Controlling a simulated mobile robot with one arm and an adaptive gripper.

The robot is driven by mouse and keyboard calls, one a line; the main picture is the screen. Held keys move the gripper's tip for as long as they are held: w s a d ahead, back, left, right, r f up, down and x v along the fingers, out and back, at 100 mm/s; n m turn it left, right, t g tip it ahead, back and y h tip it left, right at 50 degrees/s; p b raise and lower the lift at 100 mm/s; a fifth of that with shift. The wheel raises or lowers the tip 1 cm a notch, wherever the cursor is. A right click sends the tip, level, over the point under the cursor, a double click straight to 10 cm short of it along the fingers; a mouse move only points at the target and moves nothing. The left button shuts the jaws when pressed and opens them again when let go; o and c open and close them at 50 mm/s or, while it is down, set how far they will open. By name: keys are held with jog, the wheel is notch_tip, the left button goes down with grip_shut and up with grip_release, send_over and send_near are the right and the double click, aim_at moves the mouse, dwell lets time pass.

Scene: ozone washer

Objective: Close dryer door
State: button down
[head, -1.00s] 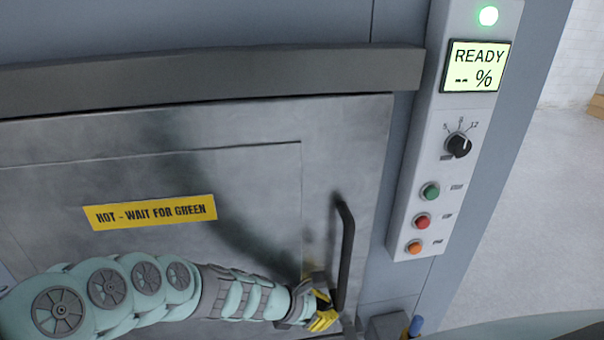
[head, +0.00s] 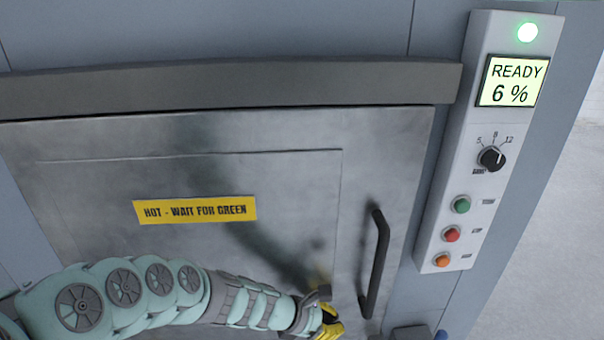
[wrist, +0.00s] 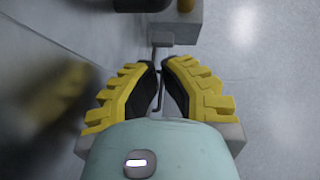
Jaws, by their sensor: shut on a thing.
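The dryer door (head: 90,235) is a grey metal panel with a yellow "HOT - WAIT FOR GREEN" label (head: 195,210). It looks flush in its frame; I see no wide gap along its top or right edge. Its dark bar handle (head: 377,265) stands upright near the right edge. My gripper (head: 332,325), with yellow fingers, is low in front of the door, just left of the handle's lower end, with a gap in the picture. In the wrist view, the fingers (wrist: 160,75) are drawn together around a thin dark part; I cannot tell what it is.
A control panel (head: 455,215) right of the door has a lit green lamp (head: 527,33), a display (head: 510,82) reading "READY 6 %", a dial (head: 492,158) and three buttons. A grey beam (head: 230,85) runs above the door. Pale floor (head: 560,250) is open at the right.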

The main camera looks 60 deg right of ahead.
jog(key=p+v, duration=0.3)
jog(key=v, duration=0.6)
jog(key=shift+d, duration=0.1)
